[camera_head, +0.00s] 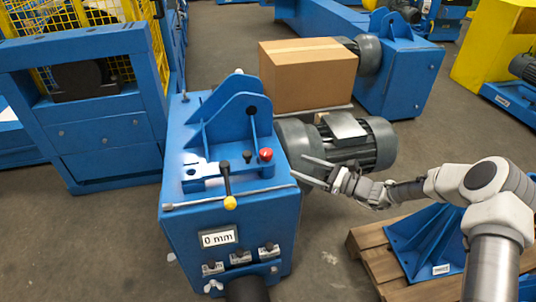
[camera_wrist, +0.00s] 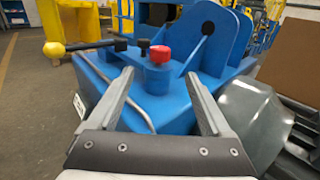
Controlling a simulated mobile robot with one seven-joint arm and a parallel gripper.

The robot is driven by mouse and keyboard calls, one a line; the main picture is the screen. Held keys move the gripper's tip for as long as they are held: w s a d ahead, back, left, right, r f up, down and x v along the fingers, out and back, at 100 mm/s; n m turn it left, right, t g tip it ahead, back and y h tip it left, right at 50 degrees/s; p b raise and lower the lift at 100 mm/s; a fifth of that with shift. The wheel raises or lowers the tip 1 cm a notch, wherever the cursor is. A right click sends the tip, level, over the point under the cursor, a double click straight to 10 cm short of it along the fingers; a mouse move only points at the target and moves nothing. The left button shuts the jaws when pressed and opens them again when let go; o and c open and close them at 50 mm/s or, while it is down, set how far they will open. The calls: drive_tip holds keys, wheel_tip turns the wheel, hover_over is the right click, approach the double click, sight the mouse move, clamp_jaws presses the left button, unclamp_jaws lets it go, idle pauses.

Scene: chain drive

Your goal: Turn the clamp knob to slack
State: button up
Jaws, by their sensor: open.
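A blue machine housing (camera_head: 195,225) stands in the middle of the head view. On its top are a red knob (camera_head: 266,154), a small black knob (camera_head: 247,155) and a lever with a yellow ball (camera_head: 230,202). Which one is the clamp knob, I cannot tell. My gripper (camera_head: 299,168) is open and empty, just right of the housing's top and of the red knob. In the wrist view the red knob (camera_wrist: 160,54) shows between and beyond the open fingers (camera_wrist: 156,85), apart from them. The yellow ball (camera_wrist: 54,49) is further left.
A dark grey motor (camera_head: 350,145) lies behind my gripper, with a cardboard box (camera_head: 308,78) beyond it. Small labelled knobs (camera_head: 239,257) and a "0 mm" display (camera_head: 218,238) are on the housing's front. A wooden pallet (camera_head: 375,262) with a blue bracket stands at the right.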

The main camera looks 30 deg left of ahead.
sight(267, 151)
drive_tip(key=a, duration=0.4)
drive_tip(key=a+b, duration=0.1)
drive_tip(key=a, duration=0.3)
drive_tip(key=a+b, duration=0.1)
drive_tip(key=a, duration=0.4)
drive_tip(key=shift+w+a, duration=0.1)
drive_tip(key=shift+w, duration=0.25)
drive_tip(key=shift+b, duration=0.3)
clamp_jaws()
